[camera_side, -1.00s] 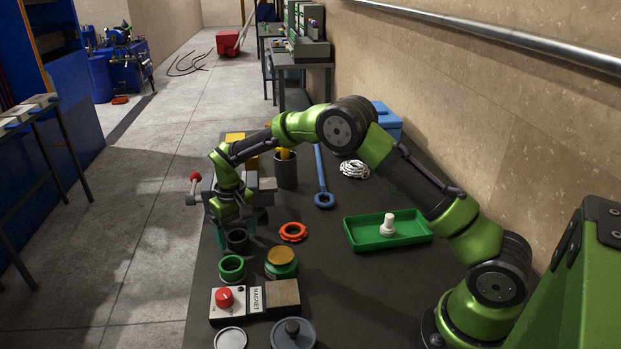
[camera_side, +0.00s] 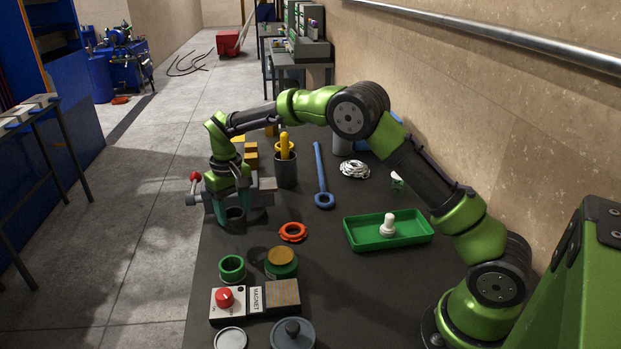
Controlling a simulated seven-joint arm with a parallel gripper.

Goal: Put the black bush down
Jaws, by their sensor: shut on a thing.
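The black bush (camera_side: 235,214) is a short dark ring between the two teal fingertips of my gripper (camera_side: 234,211). My gripper points down and is shut on it, just at the near side of the grey vise (camera_side: 262,191). The bush's opening faces up and it looks about upright. I cannot tell whether its underside touches the bench or hangs a little above it. My gripper and wrist hide part of the vise.
The magnet block (camera_side: 255,299) is at the front. A green tray (camera_side: 358,234) holds a white part. Dark bench is bare between the ring and the bush.

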